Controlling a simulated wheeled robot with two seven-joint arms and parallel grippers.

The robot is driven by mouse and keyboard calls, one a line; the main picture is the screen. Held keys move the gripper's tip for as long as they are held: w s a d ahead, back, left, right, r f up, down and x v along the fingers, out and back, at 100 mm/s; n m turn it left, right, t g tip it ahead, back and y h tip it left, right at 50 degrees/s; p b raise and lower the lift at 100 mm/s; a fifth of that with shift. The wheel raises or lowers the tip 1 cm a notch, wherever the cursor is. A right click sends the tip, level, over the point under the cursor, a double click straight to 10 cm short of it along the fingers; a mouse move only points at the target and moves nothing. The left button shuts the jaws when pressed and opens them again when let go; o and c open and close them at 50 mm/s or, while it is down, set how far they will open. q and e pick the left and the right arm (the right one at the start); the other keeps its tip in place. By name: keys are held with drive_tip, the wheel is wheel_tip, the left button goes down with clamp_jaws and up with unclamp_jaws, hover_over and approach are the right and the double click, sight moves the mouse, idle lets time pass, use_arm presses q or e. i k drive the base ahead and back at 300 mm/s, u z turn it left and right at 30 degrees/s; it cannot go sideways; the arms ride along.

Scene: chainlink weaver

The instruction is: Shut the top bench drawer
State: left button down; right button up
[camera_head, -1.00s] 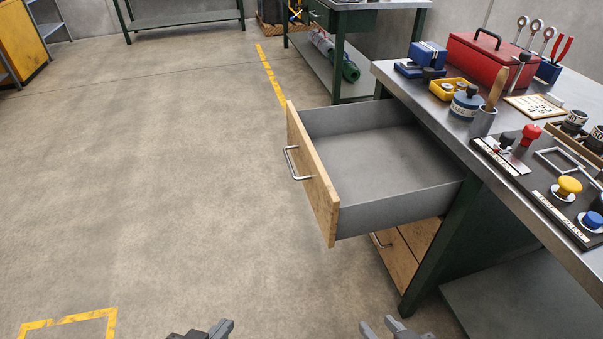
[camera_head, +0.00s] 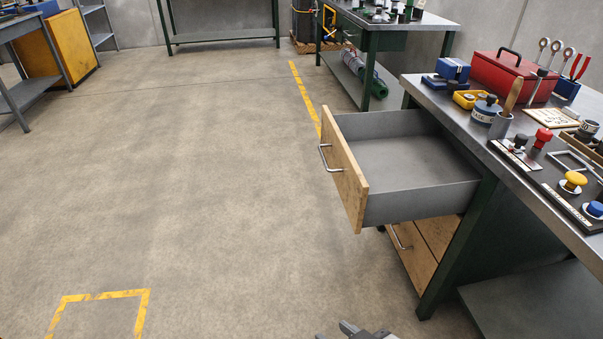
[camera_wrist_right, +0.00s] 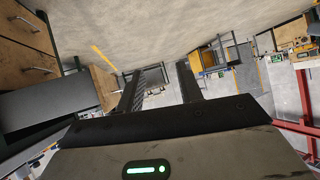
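The top bench drawer (camera_head: 420,201) is pulled well out of the bench and looks empty inside. Its wooden front (camera_head: 345,178) carries a metal bar handle (camera_head: 328,159). Part of my right gripper (camera_head: 336,332) shows at the bottom edge of the head view, apart from the drawer and on the near side of it. In the right wrist view, the fingers of my right gripper (camera_wrist_right: 158,70) are spread with nothing between them. Wooden drawer fronts with handles (camera_wrist_right: 35,70) show at the left of that view. My left gripper is out of view.
The metal workbench (camera_head: 478,128) stands at the right, with a red toolbox (camera_head: 512,78) and control buttons on top. Lower wooden drawers (camera_head: 412,264) under the open one look shut. Open floor lies left of the drawer, with yellow tape (camera_head: 98,296) on it.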

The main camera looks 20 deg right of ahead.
sight(386, 168)
drive_tip(key=i, duration=0.45)
drive_tip(key=z, duration=1.3)
drive_tip(key=i, duration=0.5)
